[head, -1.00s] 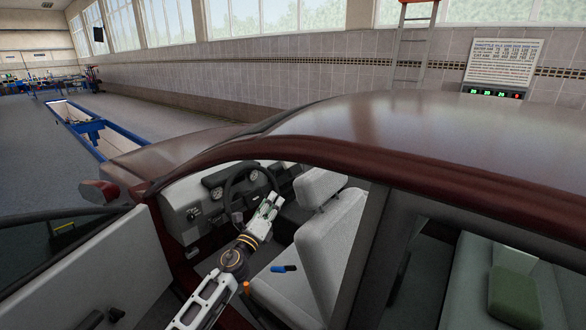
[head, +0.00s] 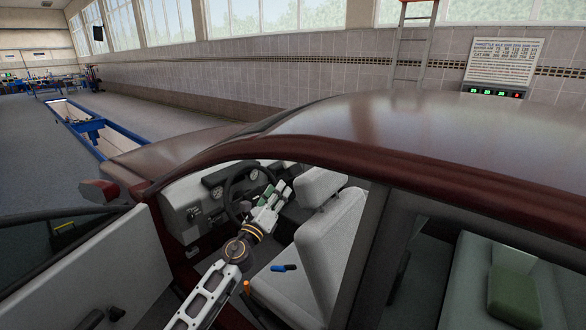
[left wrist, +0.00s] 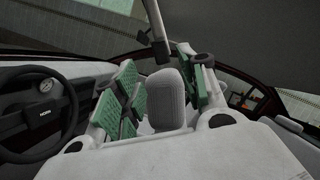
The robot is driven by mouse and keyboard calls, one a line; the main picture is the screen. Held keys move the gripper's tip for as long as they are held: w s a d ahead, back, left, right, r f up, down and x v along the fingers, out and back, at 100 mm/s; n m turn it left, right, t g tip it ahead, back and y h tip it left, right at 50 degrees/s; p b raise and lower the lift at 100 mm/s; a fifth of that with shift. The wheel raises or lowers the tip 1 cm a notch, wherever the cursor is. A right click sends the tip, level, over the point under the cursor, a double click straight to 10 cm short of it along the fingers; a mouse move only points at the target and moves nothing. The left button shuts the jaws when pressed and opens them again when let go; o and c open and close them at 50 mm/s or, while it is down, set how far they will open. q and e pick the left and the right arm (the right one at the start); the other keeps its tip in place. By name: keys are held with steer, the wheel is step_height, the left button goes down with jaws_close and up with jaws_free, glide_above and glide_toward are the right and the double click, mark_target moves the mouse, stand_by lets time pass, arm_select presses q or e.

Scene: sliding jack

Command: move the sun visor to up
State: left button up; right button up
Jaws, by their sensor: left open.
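I cannot make out the sun visor clearly in either view. In the head view the car roof (head: 370,125) covers the area above the windshield. My left gripper (head: 276,191) is inside the car through the open door side, between the steering wheel (head: 240,190) and the front seat. In the left wrist view its green-padded fingers stand wide apart, and the gripper (left wrist: 163,82) is open with nothing between the fingers. A grey headrest (left wrist: 168,98) shows behind the gap. My right gripper is in neither view.
The front seat (head: 328,250) is just right of my left arm. The open door (head: 75,275) is at the left. The steering wheel also shows in the left wrist view (left wrist: 72,110). A blue-handled object (head: 284,268) is on the seat.

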mark_target(293, 165)
arm_select(q)
steer(key=x, duration=0.4)
steer(key=shift+r, duration=0.1)
steer(key=shift+x, duration=1.65)
steer(key=shift+b+x, duration=0.85)
steer(key=shift+x, duration=1.4)
steer(key=shift+w+d, duration=0.1)
steer(key=shift+w, duration=0.1)
steer(key=shift+r, duration=0.1)
steer(key=c, duration=0.9)
jaws_close()
